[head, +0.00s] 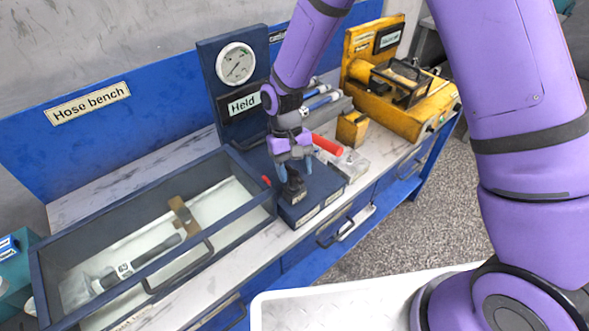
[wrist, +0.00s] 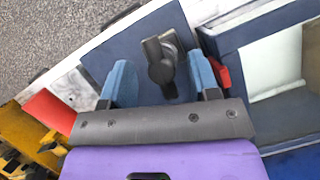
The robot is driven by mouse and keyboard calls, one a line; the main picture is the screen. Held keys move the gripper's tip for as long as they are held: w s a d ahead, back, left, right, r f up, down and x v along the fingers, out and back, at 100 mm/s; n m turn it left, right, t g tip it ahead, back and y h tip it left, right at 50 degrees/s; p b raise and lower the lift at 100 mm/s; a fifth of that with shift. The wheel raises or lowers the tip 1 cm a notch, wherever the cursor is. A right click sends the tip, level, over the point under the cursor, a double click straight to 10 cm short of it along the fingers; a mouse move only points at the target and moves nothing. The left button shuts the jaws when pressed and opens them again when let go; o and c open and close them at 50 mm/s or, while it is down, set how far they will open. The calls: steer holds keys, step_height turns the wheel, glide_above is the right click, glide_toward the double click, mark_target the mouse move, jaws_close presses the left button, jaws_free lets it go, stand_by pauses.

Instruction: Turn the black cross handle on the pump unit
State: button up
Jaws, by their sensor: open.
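The pump unit (head: 322,186) is a dark blue block on the bench, with an upright gauge panel behind it. The black handle (head: 295,188) stands on its top near the front. In the wrist view the handle (wrist: 158,62) looks like a dark bar on a round grey seat; its full cross shape cannot be made out. My gripper (head: 294,168) is open and points down right over the handle. In the wrist view my gripper's (wrist: 161,78) two blue fingers stand on either side of the handle, with a visible gap to each side.
A red lever (head: 327,145) lies behind my gripper. A small red part (wrist: 222,74) sits close beside the right finger in the wrist view. A blue-framed trough (head: 150,235) borders the unit on the left. A yellow machine (head: 400,100) stands at the right.

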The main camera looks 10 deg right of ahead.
steer(key=v, duration=1)
steer(key=shift+r, duration=0.25)
steer(key=shift+w+d+r, duration=0.1)
steer(key=s+d+r+m+t+y, duration=0.1)
steer(key=s+d+r+t, duration=0.15)
steer(key=d+r, duration=0.55)
steer(key=s+d+r+m+t, duration=0.15)
steer(key=s+d+r, duration=0.25)
steer(key=d+r, duration=0.5)
steer(key=s+d+r+t, duration=0.3)
steer(key=s+d, duration=0.1)
steer(key=s, duration=0.4)
steer(key=s+d+r+t, duration=0.2)
steer(key=s+d+r, duration=0.2)
steer(key=s, duration=0.4)
steer(key=shift+s+d+r+m+t, duration=0.15)
steer(key=shift+d+r+m+t, duration=0.15)
steer(key=shift+m+t, duration=0.15)
